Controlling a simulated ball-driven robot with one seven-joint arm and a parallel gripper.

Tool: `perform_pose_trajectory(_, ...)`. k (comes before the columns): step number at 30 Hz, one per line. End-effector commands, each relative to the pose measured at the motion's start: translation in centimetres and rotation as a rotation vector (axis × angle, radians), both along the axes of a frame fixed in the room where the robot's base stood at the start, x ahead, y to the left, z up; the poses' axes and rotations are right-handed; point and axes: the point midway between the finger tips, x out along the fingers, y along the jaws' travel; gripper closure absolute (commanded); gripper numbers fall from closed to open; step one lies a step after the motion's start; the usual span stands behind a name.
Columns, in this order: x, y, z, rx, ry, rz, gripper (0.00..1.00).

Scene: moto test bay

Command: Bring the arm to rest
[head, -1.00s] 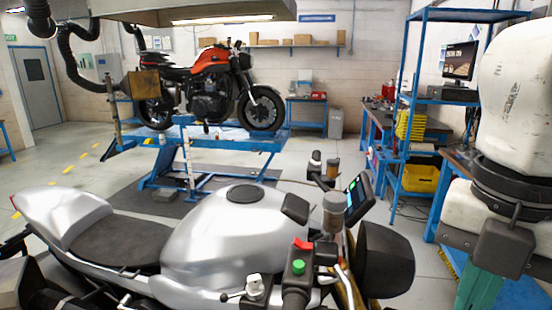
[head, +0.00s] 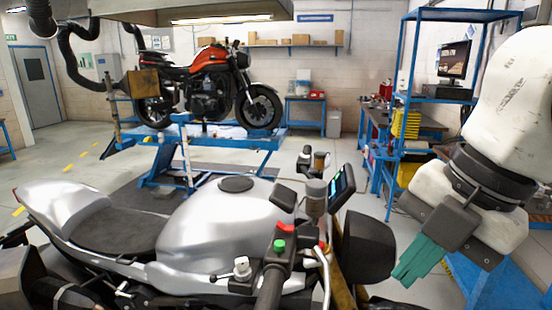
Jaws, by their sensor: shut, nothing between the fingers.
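My gripper (head: 413,264) hangs at the end of my white arm on the right side of the head view. Its green fingers are together with nothing between them, and they point down and to the left. It is in the air to the right of the silver motorcycle (head: 215,226), apart from the dark headlight housing (head: 368,254) in this view. The wrist and part of the gripper body show; the upper arm runs out of the picture at the top right.
The silver motorcycle's handlebar (head: 268,288) with red and green buttons is close in front. A blue shelf rack (head: 456,16) and workbench stand behind my arm. An orange motorcycle (head: 207,72) stands on a blue lift (head: 215,140). Open floor lies between the lift and the rack.

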Motion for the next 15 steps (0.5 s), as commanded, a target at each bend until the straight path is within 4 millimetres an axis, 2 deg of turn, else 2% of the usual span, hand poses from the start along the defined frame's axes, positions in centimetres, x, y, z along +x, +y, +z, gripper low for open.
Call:
perform_pose_trajectory(8, 3.7, 3.1, -1.5, 0.343, -0.044, -0.213, 1.00)
perform_pose_trajectory(11, 5.1, 3.6, -2.7, 0.476, -0.027, -0.334, 1.00)
perform_pose_trajectory(15, 6.7, 3.6, -5.5, 0.635, 0.027, -0.526, 1.00)
